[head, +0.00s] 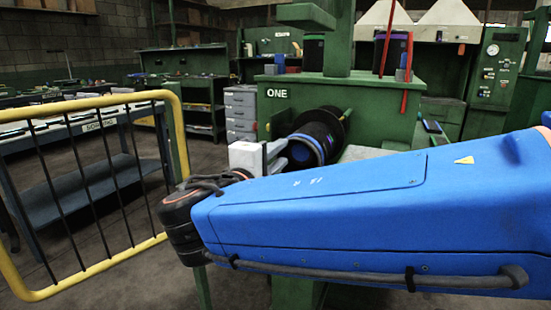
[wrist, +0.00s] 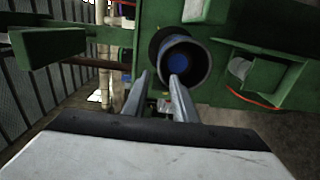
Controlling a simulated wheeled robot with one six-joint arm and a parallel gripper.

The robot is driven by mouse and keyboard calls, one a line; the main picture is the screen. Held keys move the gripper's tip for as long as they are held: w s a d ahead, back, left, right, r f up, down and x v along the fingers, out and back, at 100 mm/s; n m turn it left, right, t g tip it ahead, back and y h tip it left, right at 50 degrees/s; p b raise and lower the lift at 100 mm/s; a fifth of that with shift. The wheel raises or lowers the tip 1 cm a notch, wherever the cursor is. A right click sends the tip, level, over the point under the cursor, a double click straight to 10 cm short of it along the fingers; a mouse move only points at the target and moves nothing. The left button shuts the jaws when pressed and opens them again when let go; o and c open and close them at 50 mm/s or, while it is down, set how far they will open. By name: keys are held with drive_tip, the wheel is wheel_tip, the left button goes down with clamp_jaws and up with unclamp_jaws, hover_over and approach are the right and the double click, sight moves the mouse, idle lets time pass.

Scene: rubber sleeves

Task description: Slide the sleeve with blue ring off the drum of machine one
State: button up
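The dark sleeve with a blue ring (head: 320,138) sits on the drum of the green machine marked ONE (head: 277,93). In the wrist view the sleeve shows end-on as a dark round rim (wrist: 206,64) with a blue drum face (wrist: 178,64) deep inside. My gripper (head: 286,152) is at the near end of the sleeve in the head view. Its two fingers, also in the wrist view (wrist: 159,76), are apart. The right fingertip overlaps the sleeve's opening and the left one lies outside the rim. Whether either touches the sleeve cannot be told.
A yellow barred barrier (head: 88,100) stands at the left, before a table (head: 85,125). Grey drawers (head: 240,112) stand behind my gripper. Red bars (head: 408,75) rise beside machine one. My blue arm covers the lower right of the head view.

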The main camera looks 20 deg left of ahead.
drive_tip(key=shift+w+d, duration=0.15)
drive_tip(key=shift+w, duration=1.7)
drive_tip(key=shift+w+d, duration=0.15)
drive_tip(key=shift+w, duration=1.75)
drive_tip(key=shift+w+d, duration=0.15)
drive_tip(key=shift+w, duration=1.7)
clamp_jaws()
drive_tip(key=shift+f, duration=0.3)
